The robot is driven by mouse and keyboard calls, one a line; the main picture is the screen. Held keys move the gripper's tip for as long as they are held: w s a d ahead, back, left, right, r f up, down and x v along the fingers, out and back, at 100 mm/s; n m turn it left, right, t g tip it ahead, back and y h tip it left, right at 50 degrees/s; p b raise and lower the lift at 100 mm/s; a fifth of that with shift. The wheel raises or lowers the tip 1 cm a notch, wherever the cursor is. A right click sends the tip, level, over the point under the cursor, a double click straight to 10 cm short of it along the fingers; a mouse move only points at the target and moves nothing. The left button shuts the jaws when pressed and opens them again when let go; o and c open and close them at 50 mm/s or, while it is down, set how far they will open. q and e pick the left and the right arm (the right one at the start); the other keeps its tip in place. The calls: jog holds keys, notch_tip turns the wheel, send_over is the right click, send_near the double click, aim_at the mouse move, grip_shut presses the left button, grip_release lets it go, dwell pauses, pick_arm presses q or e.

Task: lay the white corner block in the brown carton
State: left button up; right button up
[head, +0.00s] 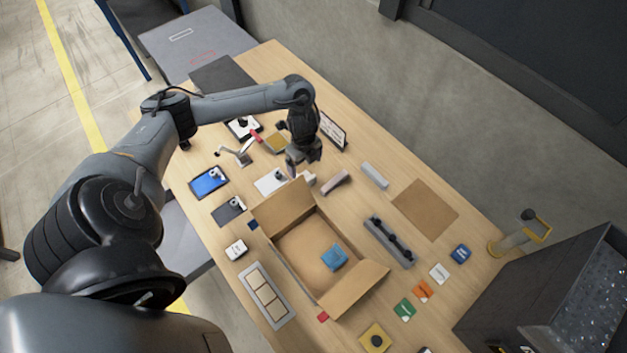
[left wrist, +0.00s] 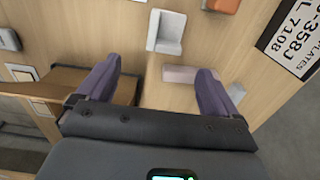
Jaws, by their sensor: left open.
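The white corner block (head: 309,177) lies on the wooden table just beyond the brown carton, partly covered by my left gripper in the head view. The left wrist view shows it as a small L-shaped white block (left wrist: 166,34), a little beyond the fingertips. My left gripper (head: 303,163) is above the table near the block; its two fingers (left wrist: 160,68) are apart with nothing held between them. The open brown carton (head: 283,206) stands mid-table with its flaps spread and a blue block (head: 334,257) inside. My right gripper is not in view.
A pinkish-grey bar (head: 336,182) lies close beside the corner block. A light grey bar (head: 374,175) and a dark rack (head: 389,243) lie to the right. A printed sign (head: 333,131) stands behind the gripper. The carton floor has free room around the blue block.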

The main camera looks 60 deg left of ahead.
aim_at(308, 179)
pick_arm(q)
jog(key=shift+w+f, duration=0.2)
jog(key=shift+f, duration=0.4)
notch_tip(308, 179, down, 4)
jog(key=shift+d+f+b, duration=0.1)
jog(key=shift+f+b, duration=0.05)
jog(key=shift+b, duration=0.95)
jog(key=shift+w+d+f+b, duration=0.1)
jog(key=shift+w+f+b, duration=0.1)
jog(key=shift+f, duration=1.1)
jog(key=shift+w+f+b, duration=0.1)
jog(key=shift+f+b, duration=0.1)
jog(key=shift+f, duration=1.55)
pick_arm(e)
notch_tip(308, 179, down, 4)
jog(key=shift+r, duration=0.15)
pick_arm(q)
jog(key=shift+c, duration=0.2)
jog(key=c, duration=1.1)
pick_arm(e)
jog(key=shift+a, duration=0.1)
pick_arm(q)
jog(key=shift+r, duration=0.1)
